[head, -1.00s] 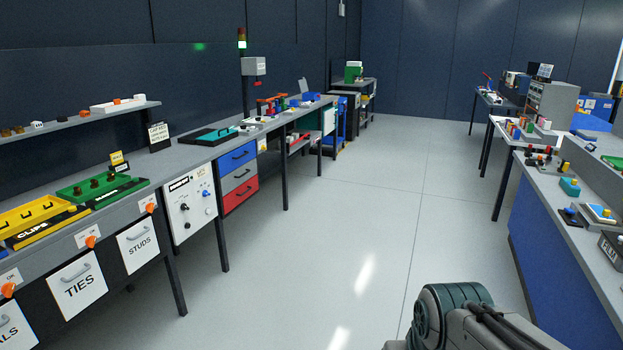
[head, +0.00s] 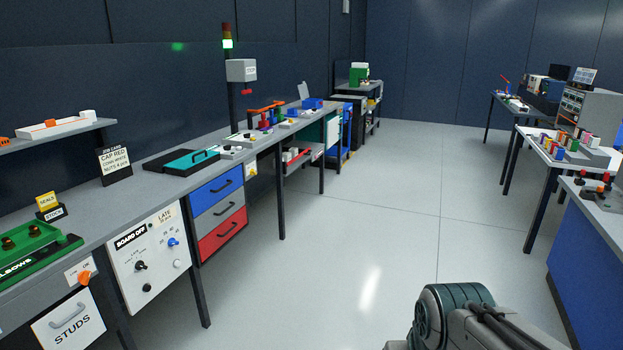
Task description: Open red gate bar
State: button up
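I cannot make out a red gate bar for certain. A small slanted red piece (head: 505,82) stands on the far right table, too small to tell what it is. An orange bar (head: 266,107) lies across red and other coloured parts on the left bench, around the middle of its length. My gripper is out of view; only a grey and green link of my arm shows at the bottom right.
A long left bench (head: 107,213) runs away from me with a blue drawer (head: 216,189) and a red drawer (head: 223,236) under it. Right tables and a blue-sided counter (head: 583,268) line the other side. The pale floor (head: 345,245) between is clear.

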aim_at(309, 149)
jog(key=u, duration=0.15)
jog(key=i, duration=3.8)
jog(key=u, duration=0.1)
